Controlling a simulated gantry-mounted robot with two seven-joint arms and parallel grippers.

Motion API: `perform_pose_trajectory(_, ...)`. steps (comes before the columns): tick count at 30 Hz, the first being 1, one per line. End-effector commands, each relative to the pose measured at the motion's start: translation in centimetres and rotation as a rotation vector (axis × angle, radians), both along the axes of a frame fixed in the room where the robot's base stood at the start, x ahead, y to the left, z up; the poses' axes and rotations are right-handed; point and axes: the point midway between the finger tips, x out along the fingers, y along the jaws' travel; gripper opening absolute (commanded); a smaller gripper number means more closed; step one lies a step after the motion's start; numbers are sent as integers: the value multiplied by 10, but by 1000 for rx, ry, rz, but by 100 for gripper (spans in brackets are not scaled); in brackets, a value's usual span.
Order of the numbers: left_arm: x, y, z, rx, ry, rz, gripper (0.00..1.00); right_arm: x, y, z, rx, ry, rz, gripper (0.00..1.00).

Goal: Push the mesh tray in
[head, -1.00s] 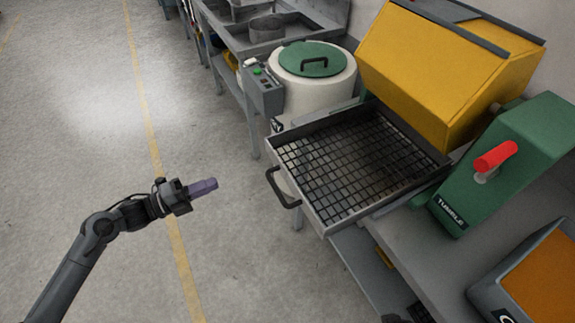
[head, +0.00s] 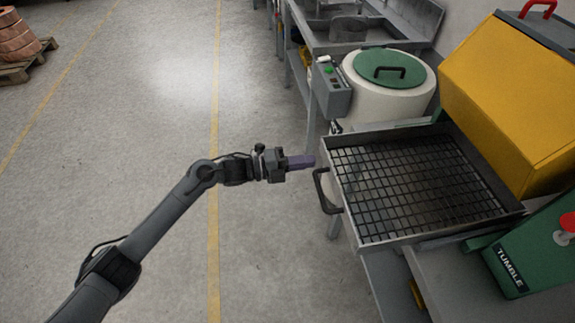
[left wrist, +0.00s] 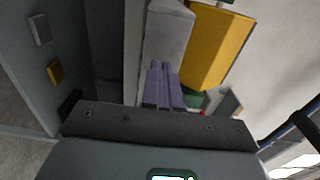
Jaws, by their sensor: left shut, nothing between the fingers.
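The mesh tray (head: 345,212) is a grey metal drawer with a dark grid floor, pulled out below the yellow housing at the right of the head view. Its black handle (head: 323,190) is on the left-facing front. My left gripper (head: 312,161) has purple fingers, shut and empty, their tips close to the front of the tray just above the handle. Whether they touch it I cannot tell. In the left wrist view the shut fingers (left wrist: 163,85) point towards a pale grey surface. My right gripper is not in view.
The yellow housing (head: 510,100) stands behind the tray. A white drum with a green lid (head: 390,68) and a grey switch box (head: 332,90) stand beyond it. A green box marked TUMBLE (head: 525,255) is nearer.

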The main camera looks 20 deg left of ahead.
Motion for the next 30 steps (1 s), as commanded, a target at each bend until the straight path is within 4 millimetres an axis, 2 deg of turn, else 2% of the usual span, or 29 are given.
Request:
perform_pose_trajectory(7, 10, -18, 0, 0, -1, -1, 0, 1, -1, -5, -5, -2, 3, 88)
perform_pose_trajectory(23, 13, -23, -1, 0, -1, 0, 0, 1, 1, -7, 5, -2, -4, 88)
perform_pose_trajectory(26, 17, -31, -2, 0, -1, 0, 0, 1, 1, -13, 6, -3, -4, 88)
perform_pose_trajectory(30, 29, -53, -4, -1, -3, -2, 0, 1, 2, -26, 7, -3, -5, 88)
